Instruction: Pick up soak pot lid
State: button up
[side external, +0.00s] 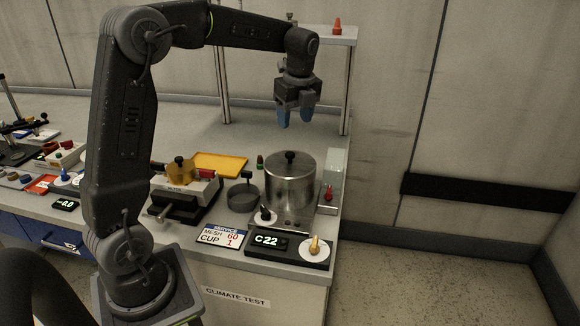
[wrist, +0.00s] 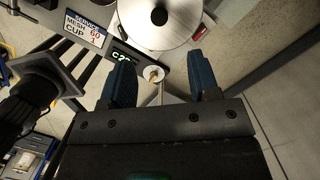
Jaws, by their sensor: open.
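The soak pot lid (side external: 290,160) is a round metal cover with a black knob, lying on top of the shiny metal pot (side external: 290,182). In the wrist view the lid (wrist: 142,22) is at the top, partly cut off by the frame edge, with its black knob (wrist: 159,16) showing. My gripper (side external: 296,122) hangs above and behind the pot, apart from the lid, with its blue fingers pointing down. In the wrist view my gripper (wrist: 159,72) is open with nothing between its fingers.
A control box with a C22 display (side external: 268,240) and a sign reading MESH 60 CUP 1 (side external: 220,237) stand in front of the pot. A dark round dish (side external: 243,197) and a yellow tray (side external: 221,163) are to its left. A post-mounted shelf (side external: 337,38) rises behind.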

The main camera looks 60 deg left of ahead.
aim_at(290, 153)
jog(key=f, duration=0.4)
jog(key=a+f, duration=0.1)
jog(key=f, duration=0.2)
jog(key=a+f, duration=0.1)
jog(key=f, duration=0.3)
jog(key=shift+f, duration=0.3)
jog(key=shift+c, duration=0.2)
grip_shut()
